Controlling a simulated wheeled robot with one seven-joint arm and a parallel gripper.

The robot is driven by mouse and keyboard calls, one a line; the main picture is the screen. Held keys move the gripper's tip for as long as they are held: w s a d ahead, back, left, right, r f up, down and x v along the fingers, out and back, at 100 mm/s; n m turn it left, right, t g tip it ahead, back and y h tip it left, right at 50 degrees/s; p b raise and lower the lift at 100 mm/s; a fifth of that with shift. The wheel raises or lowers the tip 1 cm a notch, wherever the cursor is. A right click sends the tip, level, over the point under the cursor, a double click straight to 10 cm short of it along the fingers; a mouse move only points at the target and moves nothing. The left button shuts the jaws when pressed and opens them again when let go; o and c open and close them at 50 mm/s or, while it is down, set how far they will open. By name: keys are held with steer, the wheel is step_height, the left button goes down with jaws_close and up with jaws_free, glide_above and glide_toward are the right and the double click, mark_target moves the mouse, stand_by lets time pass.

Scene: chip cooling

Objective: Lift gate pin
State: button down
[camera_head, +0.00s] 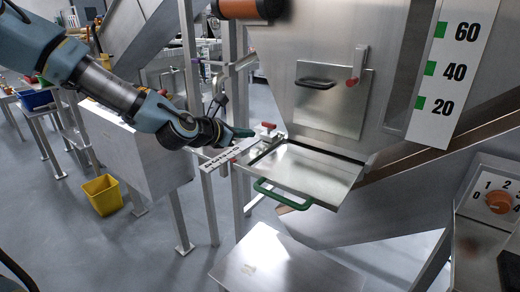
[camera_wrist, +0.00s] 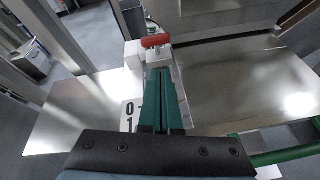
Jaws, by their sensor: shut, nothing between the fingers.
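The gate pin (camera_head: 268,125) has a red crossbar handle and stands at the left edge of the gate's frame. In the wrist view the red pin handle (camera_wrist: 155,41) lies just past my fingertips. My gripper (camera_head: 246,132) is shut and empty, with its green fingers pointing at the pin from the left. In the wrist view my gripper (camera_wrist: 158,72) has its fingers together; whether they touch the pin mount is unclear. The flat metal gate (camera_head: 315,172) with a green handle (camera_head: 282,196) sits to the right of the pin. The pin's lower part is hidden.
A numbered scale strip (camera_head: 222,153) lies under my gripper. A small hatch (camera_head: 325,98) with a black handle and red latch (camera_head: 357,65) is above the gate. A dial (camera_head: 499,202) is at right, a yellow bin (camera_head: 102,195) on the floor at left.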

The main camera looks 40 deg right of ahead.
mark_target(263, 125)
steer(key=n, duration=0.1)
steer(key=w+a+n, duration=0.1)
steer(key=n, duration=0.1)
steer(key=shift+w+t, duration=0.15)
steer(key=shift+t, duration=0.25)
steer(key=shift+w+d+r, duration=0.1)
steer(key=shift+d, duration=0.1)
steer(key=p+x, duration=0.1)
steer(key=x, duration=0.8)
steer(key=shift+d+p, duration=0.3)
steer(key=shift+p, duration=0.05)
steer(key=shift+r+p, duration=0.35)
steer(key=shift+r, duration=0.6)
steer(key=shift+f, duration=0.1)
